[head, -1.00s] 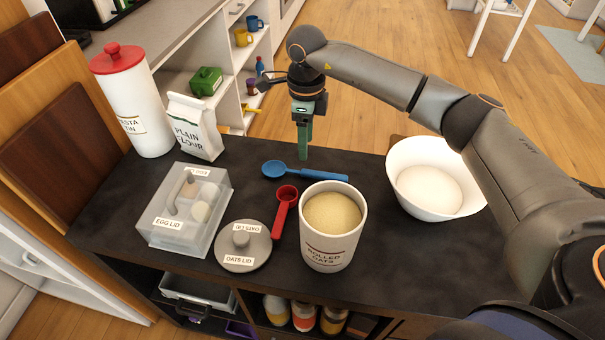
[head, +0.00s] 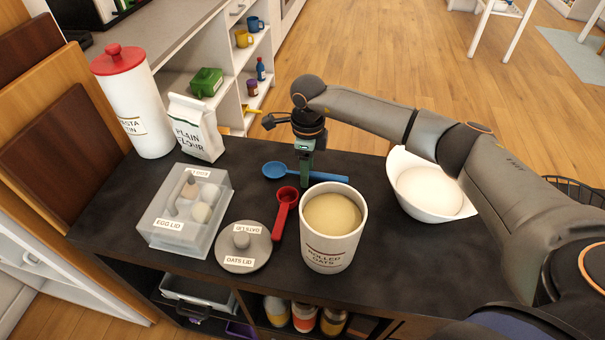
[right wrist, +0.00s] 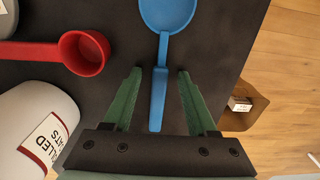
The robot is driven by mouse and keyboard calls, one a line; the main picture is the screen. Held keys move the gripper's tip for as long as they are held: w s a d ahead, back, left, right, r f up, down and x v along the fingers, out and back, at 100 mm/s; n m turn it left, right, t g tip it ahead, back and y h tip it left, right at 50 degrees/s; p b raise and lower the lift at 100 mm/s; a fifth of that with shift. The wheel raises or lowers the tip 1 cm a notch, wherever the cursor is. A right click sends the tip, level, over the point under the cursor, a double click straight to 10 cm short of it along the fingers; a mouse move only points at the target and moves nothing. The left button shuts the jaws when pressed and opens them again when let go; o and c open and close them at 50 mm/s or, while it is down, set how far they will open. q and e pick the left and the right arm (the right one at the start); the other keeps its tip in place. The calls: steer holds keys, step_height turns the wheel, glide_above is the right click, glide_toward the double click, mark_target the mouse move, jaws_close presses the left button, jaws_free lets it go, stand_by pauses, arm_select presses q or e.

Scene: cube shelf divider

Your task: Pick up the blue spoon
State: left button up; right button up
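The blue spoon (head: 332,176) lies flat on the dark countertop, behind the oats tub, with its bowl to the left. In the right wrist view the blue spoon (right wrist: 162,50) points its handle down between my fingers. My right gripper (head: 305,182) is low over the handle. In the right wrist view its green fingers (right wrist: 158,78) are open, one on each side of the handle, with a gap on both sides. Part of the handle is hidden behind the gripper in the head view. My left gripper is not in view.
A red scoop (head: 285,205) and the rolled oats tub (head: 328,255) stand close in front of the spoon. A white bowl (head: 452,211) is to the right. The oats lid (head: 258,262), egg box (head: 172,238) and flour bag (head: 205,150) are to the left.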

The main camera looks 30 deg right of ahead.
jaws_close()
steer(key=shift+r, duration=0.15)
stand_by(0.4)
step_height(320, 180, up, 10)
stand_by(0.4)
steer(key=c, duration=0.6)
jaws_free()
jaws_close()
